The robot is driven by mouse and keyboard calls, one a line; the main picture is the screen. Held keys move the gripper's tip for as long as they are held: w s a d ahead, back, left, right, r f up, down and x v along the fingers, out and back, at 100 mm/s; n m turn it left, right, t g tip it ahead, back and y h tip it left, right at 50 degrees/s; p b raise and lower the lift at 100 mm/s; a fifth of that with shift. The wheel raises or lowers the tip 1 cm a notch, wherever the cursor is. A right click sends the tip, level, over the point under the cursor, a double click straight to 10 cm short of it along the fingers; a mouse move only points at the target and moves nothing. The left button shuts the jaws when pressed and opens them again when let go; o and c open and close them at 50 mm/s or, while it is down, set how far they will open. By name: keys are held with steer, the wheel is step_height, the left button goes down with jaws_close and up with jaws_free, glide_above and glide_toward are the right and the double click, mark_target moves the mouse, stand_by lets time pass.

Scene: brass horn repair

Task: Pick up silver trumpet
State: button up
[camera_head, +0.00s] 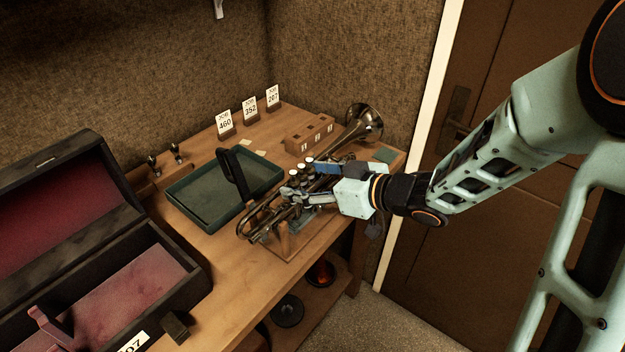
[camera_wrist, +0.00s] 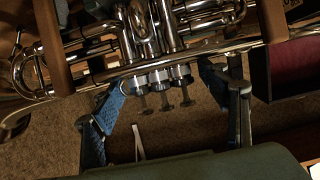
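The silver trumpet (camera_head: 357,129) rests in a wooden stand (camera_head: 291,243) on the bench, its bell toward the back right. In the wrist view its valves and tubing (camera_wrist: 150,35) fill the top, between two wooden uprights of the stand. My gripper (camera_head: 312,182) reaches in from the right at the trumpet's middle and partly hides it. In the wrist view my gripper (camera_wrist: 160,90) is open, with a blue-padded finger on each side of the valve section. Gaps show between the pads and the valves; whether a pad touches tubing I cannot tell.
A wooden block (camera_head: 309,135) and numbered job cards (camera_head: 250,110) stand behind. An open case (camera_head: 110,290) with red lining is at the left. A door (camera_head: 440,260) is at the right.

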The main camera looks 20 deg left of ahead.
steer(key=c, duration=1.2)
steer(key=shift+r, duration=0.15)
steer(key=shift+c, duration=0.6)
